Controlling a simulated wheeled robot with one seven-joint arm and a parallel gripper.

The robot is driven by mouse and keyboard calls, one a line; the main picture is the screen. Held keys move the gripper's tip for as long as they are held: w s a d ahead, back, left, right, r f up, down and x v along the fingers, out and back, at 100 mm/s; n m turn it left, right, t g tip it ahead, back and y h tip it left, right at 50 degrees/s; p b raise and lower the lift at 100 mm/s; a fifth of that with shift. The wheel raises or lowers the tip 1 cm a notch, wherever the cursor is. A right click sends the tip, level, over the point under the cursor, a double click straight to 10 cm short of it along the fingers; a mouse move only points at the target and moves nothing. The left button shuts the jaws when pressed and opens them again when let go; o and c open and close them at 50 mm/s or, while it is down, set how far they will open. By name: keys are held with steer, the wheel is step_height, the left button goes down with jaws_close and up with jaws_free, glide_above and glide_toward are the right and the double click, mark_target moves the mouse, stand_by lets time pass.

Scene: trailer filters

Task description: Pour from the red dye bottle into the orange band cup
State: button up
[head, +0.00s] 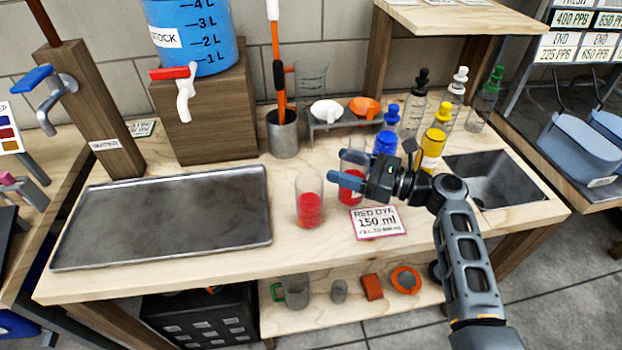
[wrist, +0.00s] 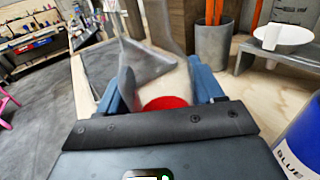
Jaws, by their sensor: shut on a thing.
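My gripper (head: 343,176) is shut on a clear container with red contents (head: 350,192), above or at the worktop behind the red dye card. In the wrist view the red contents (wrist: 165,103) show between my fingers (wrist: 160,85), with a blurred clear shape over them. I cannot tell for sure that this is the red dye bottle. A clear cup (head: 309,186) holding red liquid stands upright on the worktop just left of my gripper. I make out no orange band on it, so I cannot tell whether it is the orange band cup.
A metal tray (head: 165,215) lies at left. A card (head: 378,223) reads RED DYE 150 ml. Blue (head: 386,138), yellow (head: 432,150) and other capped bottles stand behind, near a sink (head: 490,178). A grey pot (head: 284,135) and a rack with white and orange funnels (head: 365,107) stand at the back.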

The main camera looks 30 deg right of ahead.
mark_target(345, 155)
steer(key=shift+a+r+n+g+h+p, duration=0.1)
steer(key=shift+r+n+g+h+p, duration=0.2)
steer(key=shift+r+p, duration=0.5)
steer(key=shift+a+r+n+g+h+p, duration=0.15)
steer(key=shift+r+n+h+p, duration=0.3)
steer(key=shift+r, duration=0.55)
steer(key=shift+a+r+n+g+h+p, duration=0.3)
steer(key=shift+r+n+g+h+p, duration=0.15)
steer(key=shift+r+n+g+h, duration=0.35)
steer(key=shift+a+n+g+h, duration=0.25)
steer(key=shift+n+h, duration=0.3)
steer(key=shift+n, duration=0.1)
steer(key=shift+d+r+n+h, duration=0.15)
steer(key=shift+r+n+h, duration=0.35)
steer(key=shift+h, duration=0.4)
steer(key=f+b, duration=0.1)
steer(key=f, duration=0.3)
steer(key=shift+d, duration=0.2)
steer(key=shift+r, duration=0.15)
steer(key=shift+f+g, duration=0.25)
steer(key=shift+g, duration=0.05)
steer(key=shift+f+n, duration=0.2)
steer(key=shift+n, duration=0.1)
